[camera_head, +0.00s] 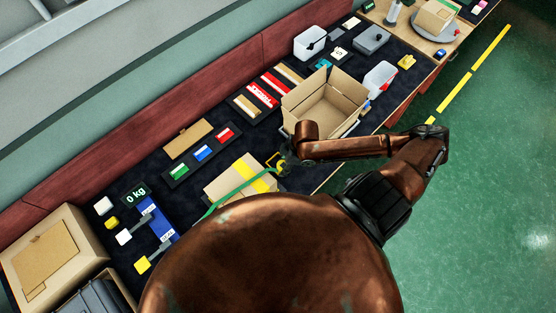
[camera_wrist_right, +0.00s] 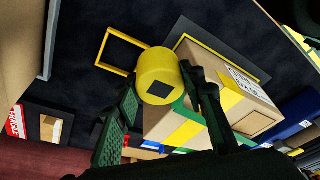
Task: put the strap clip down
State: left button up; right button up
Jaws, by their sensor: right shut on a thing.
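The strap clip (camera_wrist_right: 158,72) is a yellow rounded piece with a dark square on its face. It sits between the dark fingers of my right gripper (camera_wrist_right: 162,115), which is shut on it. In the head view the clip (camera_head: 281,168) shows as a small yellow spot under my right gripper (camera_head: 284,163), just right of a carton with yellow tape (camera_head: 226,185). A green strap (camera_head: 238,190) runs across that carton. A yellow square outline (camera_wrist_right: 103,51) lies on the dark mat beside the clip. My left gripper is not in view.
An open cardboard box (camera_head: 325,100) stands just beyond my right gripper. A tray of red, blue and green pieces (camera_head: 202,153) lies left of it. A scale display (camera_head: 135,194) and a closed brown box (camera_head: 48,258) are at the left. Some dark mat is bare near the outline.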

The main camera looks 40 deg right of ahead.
jog(key=w+d+f, duration=0.1)
jog(key=w+f, duration=0.1)
jog(key=w+d+f, duration=0.1)
jog(key=w+f, duration=0.1)
jog(key=w+d+f, duration=0.1)
jog(key=w+f, duration=0.2)
jog(key=shift+d+x, duration=0.15)
jog(key=shift+x, duration=0.65)
jog(key=shift+d+x, duration=0.15)
jog(key=shift+x, duration=0.6)
jog(key=shift+s+f, duration=0.1)
jog(key=shift+f, duration=0.05)
jog(key=o, duration=0.7)
jog(key=shift+f, duration=0.1)
jog(key=o, duration=0.5)
jog(key=v, duration=1.2)
